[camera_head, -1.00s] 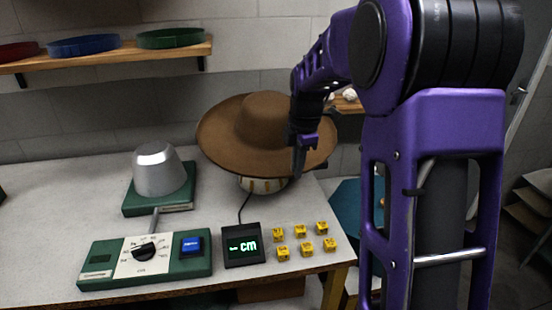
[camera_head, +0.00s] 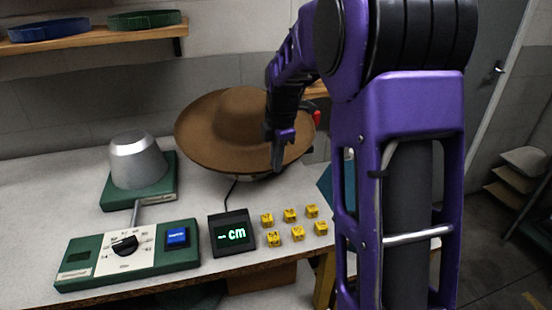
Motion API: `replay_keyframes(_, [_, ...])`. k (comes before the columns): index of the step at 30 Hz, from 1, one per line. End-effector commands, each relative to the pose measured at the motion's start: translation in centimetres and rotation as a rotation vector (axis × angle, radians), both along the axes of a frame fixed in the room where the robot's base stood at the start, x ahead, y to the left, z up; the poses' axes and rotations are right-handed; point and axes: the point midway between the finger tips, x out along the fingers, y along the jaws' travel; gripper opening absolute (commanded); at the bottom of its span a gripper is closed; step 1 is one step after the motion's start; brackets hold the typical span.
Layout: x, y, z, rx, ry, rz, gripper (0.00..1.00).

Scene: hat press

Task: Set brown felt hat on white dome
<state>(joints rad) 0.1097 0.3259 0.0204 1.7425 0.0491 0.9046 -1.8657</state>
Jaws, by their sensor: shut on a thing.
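The brown felt hat (camera_head: 238,122) is crown up, with its wide brim level or slightly tilted, above the back right of the table. My gripper (camera_head: 277,160) is shut on the right front part of its brim. The brim hides nearly everything below it; only a thin pale sliver shows under its front edge, so I cannot tell whether the hat rests on it. A silver-grey tapered metal block (camera_head: 137,160) stands bare on a green base at the left. I see no bare white dome.
A green control box (camera_head: 185,262) with a dial and blue button lies at the table's front left. A small display (camera_head: 231,233) reading "cm" and several yellow cubes (camera_head: 290,214) are in front of the hat. A wall shelf (camera_head: 90,38) holds hat bands.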

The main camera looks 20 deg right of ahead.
Motion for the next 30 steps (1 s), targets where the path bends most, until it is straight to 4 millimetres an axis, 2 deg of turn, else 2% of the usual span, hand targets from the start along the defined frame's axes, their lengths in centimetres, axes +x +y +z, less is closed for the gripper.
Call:
replay_keyframes(6, [0.0, 0.0, -2.1, 0.0, 0.0, -0.001, 0.0])
replay_keyframes(30, [0.0, 0.0, -8.0, 0.0, 0.0, 0.0, 0.0])
